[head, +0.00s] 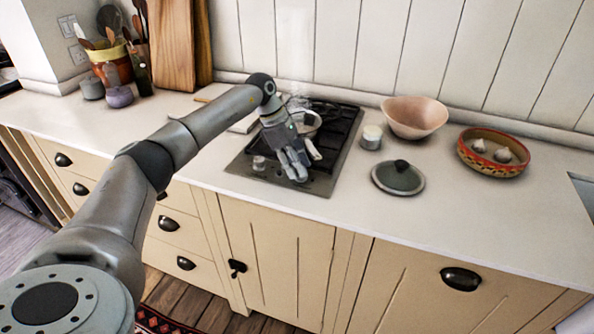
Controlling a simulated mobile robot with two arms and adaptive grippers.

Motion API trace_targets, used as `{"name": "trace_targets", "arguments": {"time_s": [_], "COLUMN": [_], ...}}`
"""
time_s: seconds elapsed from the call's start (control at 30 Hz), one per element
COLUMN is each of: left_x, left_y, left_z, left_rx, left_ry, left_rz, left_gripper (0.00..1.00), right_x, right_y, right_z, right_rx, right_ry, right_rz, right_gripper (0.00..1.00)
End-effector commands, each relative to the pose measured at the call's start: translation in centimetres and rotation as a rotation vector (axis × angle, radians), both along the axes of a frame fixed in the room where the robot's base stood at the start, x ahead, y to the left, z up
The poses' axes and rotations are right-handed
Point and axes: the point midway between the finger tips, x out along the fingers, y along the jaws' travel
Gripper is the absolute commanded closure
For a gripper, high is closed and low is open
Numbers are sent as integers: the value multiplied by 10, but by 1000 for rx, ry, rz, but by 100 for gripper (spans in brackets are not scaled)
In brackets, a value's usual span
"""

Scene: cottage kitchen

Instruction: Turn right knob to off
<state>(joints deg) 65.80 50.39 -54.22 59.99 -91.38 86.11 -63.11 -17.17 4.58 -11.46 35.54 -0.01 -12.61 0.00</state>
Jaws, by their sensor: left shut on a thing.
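The cooktop (240,164) is set into the white counter, with dark grates and a grey front strip. The left knob (259,163) shows on the front strip. My left gripper (296,172) comes down over the right part of that strip and is shut on the right knob, which its fingers mostly hide. I cannot tell which way the right knob is turned. A pot (308,119) sits on the cooktop behind the gripper, partly hidden, with faint steam above it. My right gripper is not in view.
To the right of the cooktop are a small jar (371,138), a dark lid (398,178), a pink bowl (415,117) and a patterned bowl (487,166) holding garlic. Cutting boards (172,45) and a utensil crock (110,63) stand at the back left. The front counter is clear.

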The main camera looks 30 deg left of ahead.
Motion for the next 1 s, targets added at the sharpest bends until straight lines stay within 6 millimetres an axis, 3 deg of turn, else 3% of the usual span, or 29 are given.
{"name": "trace_targets", "arguments": {"time_s": [0.4,0.9,0.93,1.0], "left_x": [3,3,3,3], "left_y": [1,1,1,1], "left_z": [1,2,2,1], "left_rx": [0,1,1,1], "left_ry": [-4,-4,-4,-4], "left_rz": [-162,-178,-178,-178], "left_gripper": [96,96,70,61], "right_x": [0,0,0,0], "right_y": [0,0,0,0], "right_z": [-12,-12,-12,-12], "right_rx": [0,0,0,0], "right_ry": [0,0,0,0], "right_rz": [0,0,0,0], "right_gripper": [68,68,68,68]}}
